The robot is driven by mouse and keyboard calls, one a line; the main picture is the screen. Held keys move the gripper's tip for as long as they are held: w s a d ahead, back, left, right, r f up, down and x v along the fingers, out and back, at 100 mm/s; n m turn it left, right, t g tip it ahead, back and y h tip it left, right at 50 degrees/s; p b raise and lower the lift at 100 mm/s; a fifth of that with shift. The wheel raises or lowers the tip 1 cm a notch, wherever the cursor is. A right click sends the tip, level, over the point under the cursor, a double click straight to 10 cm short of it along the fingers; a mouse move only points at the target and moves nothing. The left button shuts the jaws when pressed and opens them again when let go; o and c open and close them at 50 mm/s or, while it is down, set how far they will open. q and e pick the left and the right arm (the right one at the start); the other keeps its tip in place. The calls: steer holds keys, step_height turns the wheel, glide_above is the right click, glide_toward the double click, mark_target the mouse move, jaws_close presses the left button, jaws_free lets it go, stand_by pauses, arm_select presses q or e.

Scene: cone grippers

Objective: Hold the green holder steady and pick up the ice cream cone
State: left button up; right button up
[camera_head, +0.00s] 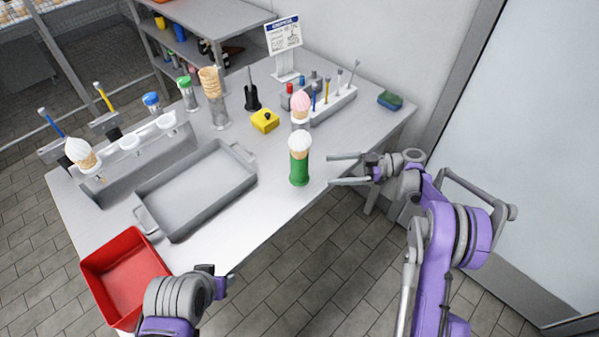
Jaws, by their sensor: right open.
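The green holder (299,172) stands upright near the table's front right edge. An ice cream cone with a white scoop (299,144) sits in its top; most of the cone is hidden inside the holder. My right gripper (329,170) is open and empty, just right of the holder, with its fingers pointing left toward it and apart from it. My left gripper (222,284) is low in front of the table, right of the red bin; its fingers are mostly hidden, so its opening cannot be told.
A pink-scoop cone (300,104) stands behind the holder, by a tool rack (335,103). A yellow block (265,121) lies behind left. A grey tray (150,190) fills the left middle; a red bin (112,262) is at front left. A white-scoop cone (82,154) sits in the left rack.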

mark_target(309, 177)
steer(key=shift+a+f, duration=0.1)
steer(key=shift+f, duration=0.2)
steer(key=a, duration=0.7)
steer(key=shift+a+f, duration=0.4)
steer(key=shift+a+b, duration=0.35)
steer(key=shift+a, duration=0.55)
steer(key=shift+c, duration=0.2)
